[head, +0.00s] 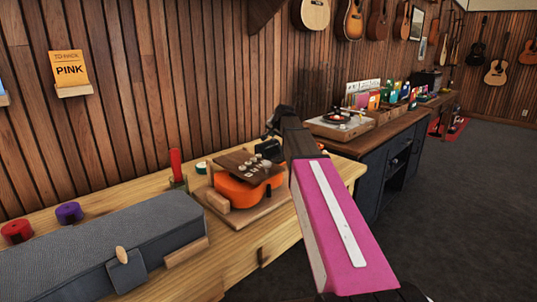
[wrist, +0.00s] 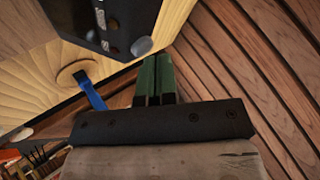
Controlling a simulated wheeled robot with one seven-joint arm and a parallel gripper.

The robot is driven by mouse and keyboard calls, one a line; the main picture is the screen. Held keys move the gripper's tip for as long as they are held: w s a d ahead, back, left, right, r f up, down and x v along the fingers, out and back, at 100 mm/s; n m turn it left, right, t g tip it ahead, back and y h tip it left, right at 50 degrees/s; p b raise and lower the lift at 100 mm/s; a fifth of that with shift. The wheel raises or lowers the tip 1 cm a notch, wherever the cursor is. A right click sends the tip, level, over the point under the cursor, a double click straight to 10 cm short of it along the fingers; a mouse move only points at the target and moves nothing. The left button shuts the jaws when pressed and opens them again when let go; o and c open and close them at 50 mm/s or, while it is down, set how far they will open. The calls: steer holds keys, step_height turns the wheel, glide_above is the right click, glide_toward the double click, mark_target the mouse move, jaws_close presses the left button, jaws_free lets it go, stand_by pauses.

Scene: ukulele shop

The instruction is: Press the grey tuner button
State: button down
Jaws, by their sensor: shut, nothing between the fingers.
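In the wrist view a dark box that looks like the tuner (wrist: 88,18) fills the upper left, with small marks on its face. A grey rounded button (wrist: 142,46) sits at its lower right corner. My gripper (wrist: 157,62) has green fingers closed together, with nothing between them. The fingertips appear close below and right of the grey button in the picture; I cannot tell whether they touch it. In the head view a small dark object, perhaps the tuner (head: 269,148), stands behind the orange ukulele body, partly hidden by my arm.
The orange ukulele body (head: 245,190) lies in a wooden holder on the bench (head: 275,240). A grey case (head: 100,245), red tin (head: 17,231), purple tin (head: 69,213) and red upright post (head: 176,165) stand left of it. The plank wall (wrist: 240,60) is close behind.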

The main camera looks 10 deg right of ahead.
steer(key=shift+r, duration=0.1)
stand_by(0.5)
steer(key=shift+r, duration=0.35)
steer(key=shift+r, duration=0.15)
steer(key=shift+r, duration=2.85)
